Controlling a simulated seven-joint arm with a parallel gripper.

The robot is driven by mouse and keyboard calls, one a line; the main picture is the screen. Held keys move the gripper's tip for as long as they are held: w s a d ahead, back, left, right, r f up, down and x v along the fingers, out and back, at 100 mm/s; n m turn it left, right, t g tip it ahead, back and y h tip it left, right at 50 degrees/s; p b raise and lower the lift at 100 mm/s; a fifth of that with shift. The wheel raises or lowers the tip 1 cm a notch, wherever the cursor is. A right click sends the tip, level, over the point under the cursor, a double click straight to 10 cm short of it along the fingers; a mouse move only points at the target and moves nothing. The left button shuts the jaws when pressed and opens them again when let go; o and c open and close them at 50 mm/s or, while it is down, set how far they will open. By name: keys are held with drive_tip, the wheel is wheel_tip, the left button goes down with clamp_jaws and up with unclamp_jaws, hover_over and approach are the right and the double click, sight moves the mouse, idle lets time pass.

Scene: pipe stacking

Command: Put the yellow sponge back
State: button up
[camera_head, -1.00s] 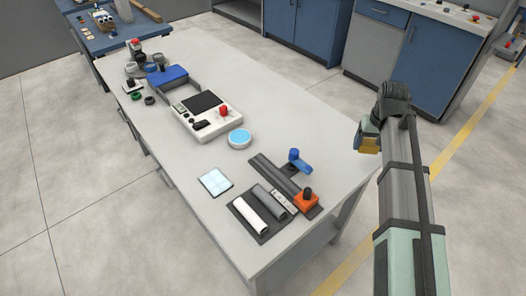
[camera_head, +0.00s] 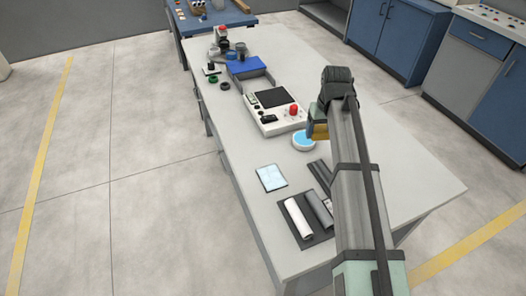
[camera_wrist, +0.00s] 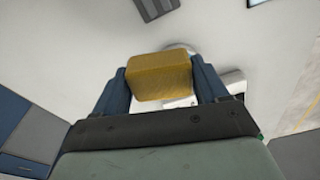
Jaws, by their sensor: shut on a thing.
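The yellow sponge (camera_wrist: 160,77) is a small yellow-brown block clamped between the two blue fingers of my gripper (camera_wrist: 160,88) in the wrist view. In the head view my gripper (camera_head: 318,130) is above the table, over the right side of a round light-blue-topped dish (camera_head: 304,141), with the sponge (camera_head: 321,131) showing below it. The dish is partly hidden by the gripper. In the wrist view the sponge covers most of what lies beyond it.
A white control box (camera_head: 272,112) with a red knob stands left of the dish. A blue bin (camera_head: 249,65) is farther back. A light-blue square pad (camera_head: 271,178) and a dark tray with a white pipe (camera_head: 298,217) lie nearer. The table's right side (camera_head: 415,165) is clear.

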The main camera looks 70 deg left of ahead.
sight(262, 151)
drive_tip(key=s+a+n, duration=0.2)
drive_tip(key=s+a, duration=0.3)
drive_tip(key=s, duration=0.3)
drive_tip(key=s+a+n, duration=0.1)
drive_tip(key=s+a, duration=0.3)
drive_tip(key=s, duration=0.4)
drive_tip(key=shift+s+f, duration=0.15)
drive_tip(key=shift+f, duration=4.45)
drive_tip(key=shift+f, duration=0.1)
drive_tip(key=o, duration=1)
drive_tip(key=r, duration=0.4)
drive_tip(key=d+r, duration=0.1)
drive_tip(key=r, duration=0.7)
drive_tip(key=shift+d+r, duration=0.1)
drive_tip(key=shift+d, duration=0.1)
